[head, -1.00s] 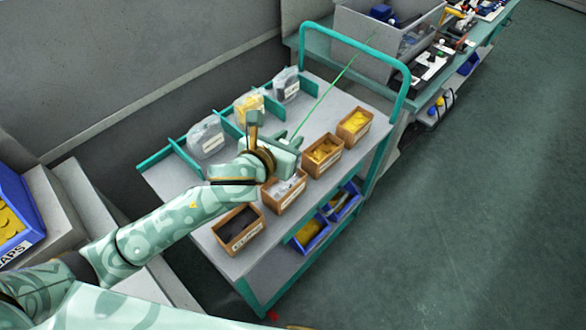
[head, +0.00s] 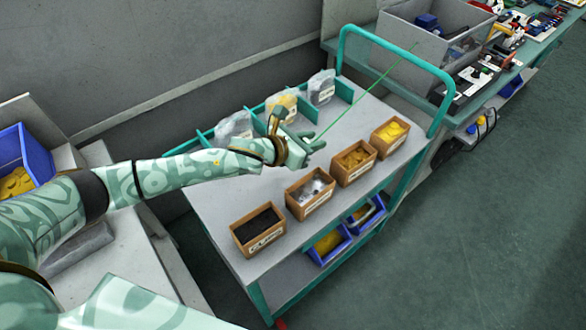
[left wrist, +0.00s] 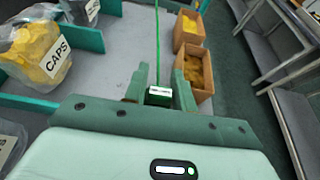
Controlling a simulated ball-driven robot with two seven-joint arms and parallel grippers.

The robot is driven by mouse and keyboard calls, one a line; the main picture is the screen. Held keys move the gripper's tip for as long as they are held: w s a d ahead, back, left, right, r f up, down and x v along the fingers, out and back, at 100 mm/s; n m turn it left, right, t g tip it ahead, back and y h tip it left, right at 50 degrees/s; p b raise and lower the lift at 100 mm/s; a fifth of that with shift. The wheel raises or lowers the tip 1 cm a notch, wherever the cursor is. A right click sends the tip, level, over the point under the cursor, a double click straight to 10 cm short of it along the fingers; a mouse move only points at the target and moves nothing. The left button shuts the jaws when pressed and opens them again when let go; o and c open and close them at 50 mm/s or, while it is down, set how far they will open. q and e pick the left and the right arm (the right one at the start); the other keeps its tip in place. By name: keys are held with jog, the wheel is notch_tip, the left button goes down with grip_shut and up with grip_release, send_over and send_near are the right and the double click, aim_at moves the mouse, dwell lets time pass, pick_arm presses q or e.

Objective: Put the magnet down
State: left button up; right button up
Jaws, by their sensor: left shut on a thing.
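My left gripper (head: 311,143) is over the cart's top, between the row of bags and the row of boxes. In the left wrist view its fingers (left wrist: 160,88) are shut on a small dark green piece with a white top (left wrist: 159,92), which I take to be the magnet. A thin straight green line (left wrist: 157,45) runs away from the fingers. In the head view the same line (head: 365,87) slants up to the right, past the cart handle. The fingers hide most of the held piece. I cannot tell its height above the cart. My right gripper is not in view.
The cart top (head: 190,212) holds several cardboard boxes along its right side, including one of dark parts (head: 258,229) and one of yellow parts (head: 390,130). Labelled bags (head: 321,87) stand between teal dividers at the left. The teal handle (head: 400,54) rises at the far end.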

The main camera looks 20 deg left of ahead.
pick_arm(q)
jog(key=b, duration=0.2)
send_over(290, 175)
jog(key=f, duration=0.5)
jog(key=shift+w+d+f, duration=0.15)
jog(key=shift+d+f, duration=0.1)
jog(key=shift+f, duration=0.05)
jog(key=f, duration=0.1)
jog(key=f+b, duration=0.1)
jog(key=shift+s+a+f, duration=0.2)
jog(key=shift+f, duration=0.2)
jog(key=shift+w+f, duration=0.1)
jog(key=shift+f, duration=0.35)
jog(key=shift+r, duration=0.1)
jog(key=o, duration=1)
